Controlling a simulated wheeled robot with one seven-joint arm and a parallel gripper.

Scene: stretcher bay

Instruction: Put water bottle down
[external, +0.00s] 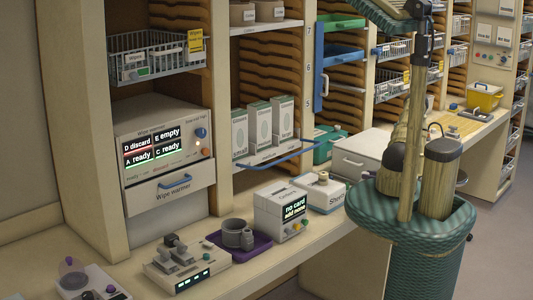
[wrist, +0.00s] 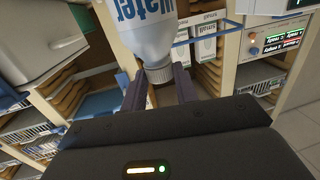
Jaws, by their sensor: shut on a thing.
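The water bottle (wrist: 150,38) is pale, with blue "Water" lettering and a ribbed grey cap (wrist: 159,74). It shows in the wrist view at the top middle, with its lettering upside down and part of it cut off by the picture's edge. My gripper (wrist: 160,84) is shut on the bottle at its cap end, with one dark finger on each side. Neither the bottle nor my gripper can be made out in the external view, where my arm and body fill the right side.
The counter holds a purple tray (external: 262,250) with a grey cup, a card device (external: 270,215), a white box (external: 322,196) and a metal instrument (external: 170,262). The wipe warmer (external: 165,148) stands behind. Shelves with several white cartons and a blue rail (external: 290,157) overhang the counter.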

